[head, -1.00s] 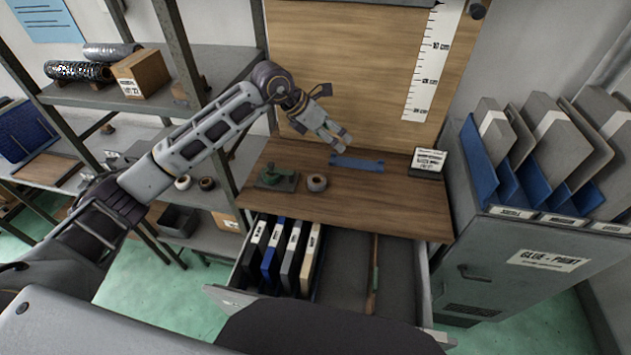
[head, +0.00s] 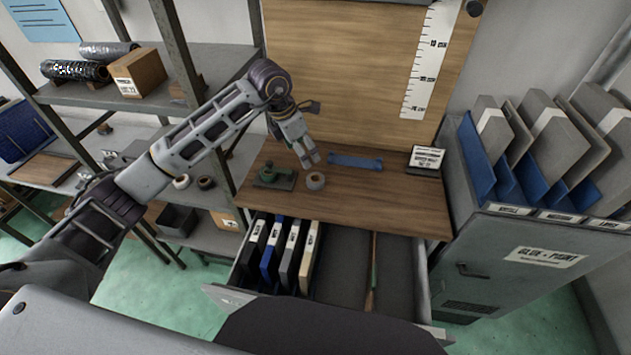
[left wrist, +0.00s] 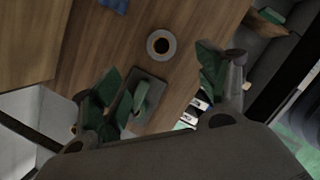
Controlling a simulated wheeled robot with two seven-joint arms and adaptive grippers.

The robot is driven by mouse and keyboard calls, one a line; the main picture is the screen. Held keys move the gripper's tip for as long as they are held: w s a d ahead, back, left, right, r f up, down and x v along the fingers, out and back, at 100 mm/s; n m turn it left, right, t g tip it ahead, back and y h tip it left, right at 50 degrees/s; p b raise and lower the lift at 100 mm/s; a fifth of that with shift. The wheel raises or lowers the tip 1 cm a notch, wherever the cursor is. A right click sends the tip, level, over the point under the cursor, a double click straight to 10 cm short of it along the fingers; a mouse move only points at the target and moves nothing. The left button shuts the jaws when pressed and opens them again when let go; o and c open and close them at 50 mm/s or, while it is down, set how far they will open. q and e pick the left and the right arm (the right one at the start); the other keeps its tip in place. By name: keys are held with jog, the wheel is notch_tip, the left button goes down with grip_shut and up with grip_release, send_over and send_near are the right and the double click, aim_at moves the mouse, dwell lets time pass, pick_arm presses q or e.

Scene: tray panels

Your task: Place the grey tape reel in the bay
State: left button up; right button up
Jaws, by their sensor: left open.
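The grey tape reel (head: 315,181) lies flat on the wooden worktop, right of a green tool on a dark base (head: 275,178). In the left wrist view the reel (left wrist: 161,36) shows as a grey ring with a dark centre, just beyond the fingertips. My left gripper (head: 309,158) is open and empty above the worktop, slightly behind and above the reel. Its green-padded fingers (left wrist: 158,68) are spread wide in the wrist view. The open drawer (head: 345,270) below has sections; I cannot tell which place is the bay. My right gripper is not in view.
A blue bar (head: 355,162) lies at the back of the worktop, beside a small sign (head: 426,158). Binders (head: 290,255) fill the drawer's left; a long-handled tool (head: 372,275) lies further right. A folder cabinet (head: 520,255) stands at the right, shelving at the left.

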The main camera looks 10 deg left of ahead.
pick_arm(q)
jog(key=p, duration=0.1)
send_near(314, 177)
jog(key=shift+s+d+f, duration=0.3)
jog(key=shift+d+f, duration=0.35)
jog(key=shift+f, duration=0.25)
jog(key=shift+w+f, duration=0.1)
jog(key=shift+f, duration=0.45)
jog(key=shift+d, duration=0.1)
jog(key=shift+p+x, duration=0.75)
jog(key=shift+x, duration=1.15)
jog(key=shift+d+f, duration=0.15)
jog(key=shift+f, duration=0.5)
jog(key=c, duration=1.1)
jog(key=shift+r, duration=0.1)
jog(key=shift+c, duration=0.2)
notch_tip(314, 177, up, 10)
jog(key=b, duration=0.1)
jog(key=shift+b, duration=0.35)
